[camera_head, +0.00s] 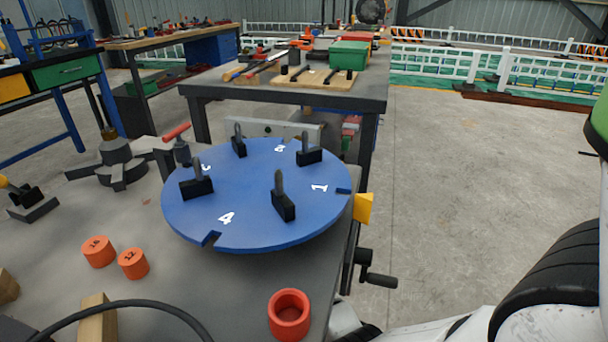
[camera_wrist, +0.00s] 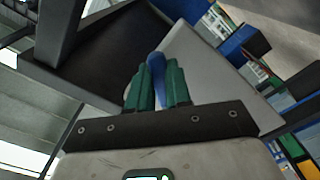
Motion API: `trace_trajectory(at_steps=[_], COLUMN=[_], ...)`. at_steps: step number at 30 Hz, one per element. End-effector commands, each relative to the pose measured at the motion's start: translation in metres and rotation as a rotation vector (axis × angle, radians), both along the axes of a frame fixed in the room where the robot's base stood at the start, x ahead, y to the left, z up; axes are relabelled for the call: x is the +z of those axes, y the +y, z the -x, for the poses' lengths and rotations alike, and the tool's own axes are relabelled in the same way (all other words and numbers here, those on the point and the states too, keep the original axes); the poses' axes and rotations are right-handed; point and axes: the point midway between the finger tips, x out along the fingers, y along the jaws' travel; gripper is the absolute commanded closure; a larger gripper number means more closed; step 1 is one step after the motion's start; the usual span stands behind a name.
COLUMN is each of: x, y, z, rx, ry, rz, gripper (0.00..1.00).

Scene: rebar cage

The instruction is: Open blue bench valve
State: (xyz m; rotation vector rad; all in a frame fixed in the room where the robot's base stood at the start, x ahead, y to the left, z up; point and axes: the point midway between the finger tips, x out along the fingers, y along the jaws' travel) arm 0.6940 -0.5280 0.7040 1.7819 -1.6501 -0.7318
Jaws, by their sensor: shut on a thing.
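In the wrist view, my gripper (camera_wrist: 158,82) has its two green fingers closed on either side of a narrow blue part (camera_wrist: 156,62). The blue part looks like the handle of the blue bench valve. Its tip shows between the fingers, and the rest is hidden by them. The valve's body and the angle of the handle cannot be made out. In the head view, neither my gripper nor a blue valve can be picked out.
A blue round plate (camera_head: 250,215) with upright black clamps sits on the near bench. Orange cups (camera_head: 289,315) stand in front of it, and a hand crank (camera_head: 378,281) juts from the bench's right side. Open concrete floor (camera_head: 455,190) lies to the right.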

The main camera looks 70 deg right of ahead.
Motion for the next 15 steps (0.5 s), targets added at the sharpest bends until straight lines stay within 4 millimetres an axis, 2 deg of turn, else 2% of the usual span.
trace_trajectory(at_steps=[6,15], x=[0.0084,0.0117], y=[-0.0038,-0.0037], z=[0.0041,0.0068], rx=[0.003,0.002], ry=[0.122,0.198], rz=[0.009,0.016], gripper=[1.00,1.00])
